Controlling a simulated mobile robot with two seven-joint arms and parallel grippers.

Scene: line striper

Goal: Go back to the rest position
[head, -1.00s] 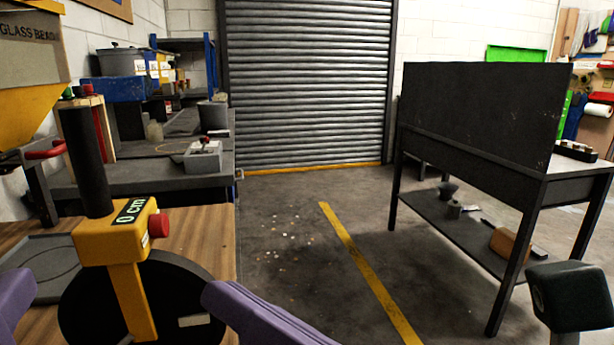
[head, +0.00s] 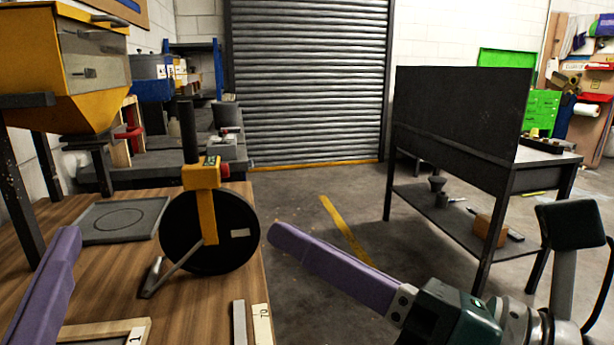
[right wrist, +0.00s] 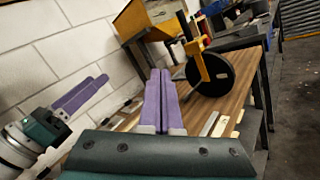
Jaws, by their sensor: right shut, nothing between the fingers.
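My right gripper (head: 275,235) points up and left, its purple fingers together and empty. In the head view it is in front of the bench's right edge, right of the line striper's black wheel (head: 235,250) and apart from it. In the right wrist view the same shut fingers (right wrist: 160,75) run up the middle. My left gripper (head: 70,235) shows as a purple finger at the lower left, above the wooden bench; the wrist view also shows it (right wrist: 103,79), with its jaw gap unclear. The striper's yellow body (head: 205,178) stands upright on the bench.
The wooden bench (head: 115,270) holds a grey plate (head: 108,220) and a yellow hopper (head: 70,70) stands at the left. A dark table with a panel (head: 455,115) stands at the right. Open floor (head: 310,195) lies between them, before the shutter.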

